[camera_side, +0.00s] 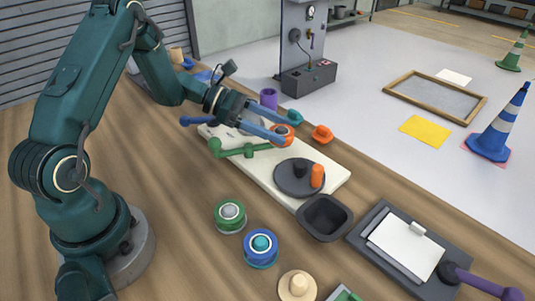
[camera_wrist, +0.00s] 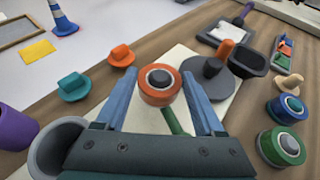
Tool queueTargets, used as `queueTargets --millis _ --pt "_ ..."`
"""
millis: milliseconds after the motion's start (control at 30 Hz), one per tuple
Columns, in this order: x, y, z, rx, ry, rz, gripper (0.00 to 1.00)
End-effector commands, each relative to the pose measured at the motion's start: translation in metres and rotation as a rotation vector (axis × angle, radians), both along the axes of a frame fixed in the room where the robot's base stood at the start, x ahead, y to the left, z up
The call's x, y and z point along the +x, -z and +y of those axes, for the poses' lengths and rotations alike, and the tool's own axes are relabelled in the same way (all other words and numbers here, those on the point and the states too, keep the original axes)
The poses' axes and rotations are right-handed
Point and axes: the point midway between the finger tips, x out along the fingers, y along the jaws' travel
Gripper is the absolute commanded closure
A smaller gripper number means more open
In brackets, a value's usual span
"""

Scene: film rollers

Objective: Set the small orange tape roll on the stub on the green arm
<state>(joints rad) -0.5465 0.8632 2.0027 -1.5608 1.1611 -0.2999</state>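The small orange tape roll (camera_wrist: 160,86) sits between the two blue fingertips of my gripper (camera_side: 286,132), with a finger against each side. Its round face shows a pale ring and a grey centre. In the side view the roll (camera_side: 284,140) is partly covered by the fingers. The green arm (camera_side: 245,150) runs from a round green post toward the roll. In the wrist view the green arm (camera_wrist: 172,119) passes beneath the roll. The roll hides the stub, so I cannot tell whether it is on the stub or just above it.
A pale board (camera_side: 255,172) carries a dark disc (camera_side: 294,184) with an orange peg (camera_side: 317,176). A dark bin (camera_side: 324,216), a green roll (camera_side: 230,215) and a blue roll (camera_side: 260,249) stand in front. An orange knob (camera_side: 322,133) and purple cup (camera_side: 268,98) are behind.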

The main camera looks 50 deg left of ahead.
Motion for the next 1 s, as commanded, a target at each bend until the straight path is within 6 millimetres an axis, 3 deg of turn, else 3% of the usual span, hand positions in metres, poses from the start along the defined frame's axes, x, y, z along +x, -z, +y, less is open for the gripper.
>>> queueTargets --millis 67,367,733,1000 --pt "0.0 0.0 0.0 0.0 0.0 0.0 0.01" --pt "-0.001 0.0 0.001 0.0 0.0 0.0 0.01" --pt "-0.023 -0.017 0.032 0.001 -0.004 -0.003 0.01" --pt "-0.029 -0.02 0.038 -0.001 0.0 0.001 0.01"
